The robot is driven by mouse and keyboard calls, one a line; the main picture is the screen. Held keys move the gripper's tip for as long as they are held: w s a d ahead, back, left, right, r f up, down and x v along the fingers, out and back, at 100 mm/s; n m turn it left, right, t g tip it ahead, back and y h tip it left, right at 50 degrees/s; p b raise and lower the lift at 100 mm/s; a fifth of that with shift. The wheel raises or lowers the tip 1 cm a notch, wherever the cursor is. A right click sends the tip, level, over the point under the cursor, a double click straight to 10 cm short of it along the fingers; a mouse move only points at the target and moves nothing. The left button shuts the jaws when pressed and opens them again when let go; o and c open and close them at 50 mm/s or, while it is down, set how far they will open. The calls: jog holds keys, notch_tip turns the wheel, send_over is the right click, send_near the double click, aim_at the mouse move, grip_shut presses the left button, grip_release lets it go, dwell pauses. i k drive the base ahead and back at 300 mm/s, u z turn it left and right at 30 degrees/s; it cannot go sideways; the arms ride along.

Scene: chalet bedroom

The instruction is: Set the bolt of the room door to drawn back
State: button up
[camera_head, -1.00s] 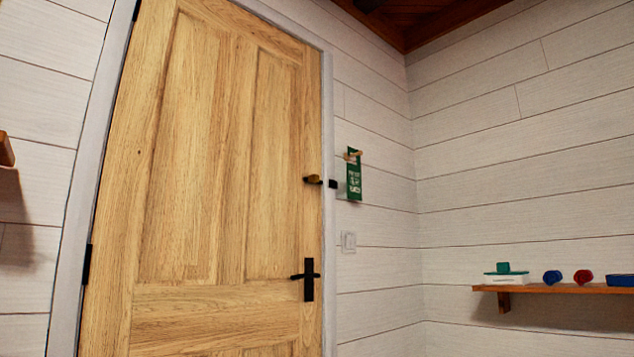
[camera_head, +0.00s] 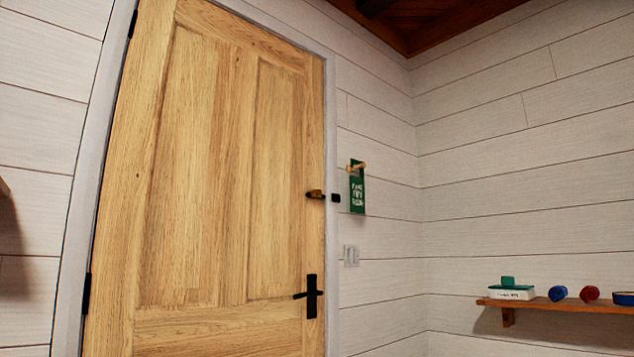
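The wooden room door (camera_head: 215,180) stands shut in its white frame. The bolt (camera_head: 316,194), small with a brass-coloured part and dark ends, sits at the door's right edge above the handle. Its dark keeper (camera_head: 336,198) is on the frame just right of it. At this distance I cannot tell for sure whether the bolt reaches into the keeper. The black lever handle (camera_head: 311,295) is below. My gripper is not in view.
A green door hanger (camera_head: 357,190) hangs from a wooden peg right of the door, above a light switch (camera_head: 351,255). A wall shelf (camera_head: 560,304) at right holds a book, a green block and several rolls. No obstacle shows before the door.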

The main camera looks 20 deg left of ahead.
aim_at(314, 193)
jog(key=u, duration=0.5)
jog(key=i, duration=0.65)
jog(key=u, duration=0.8)
jog(key=i, duration=0.75)
jog(key=z, duration=0.45)
jog(key=i, duration=0.8)
jog(key=z, duration=0.6)
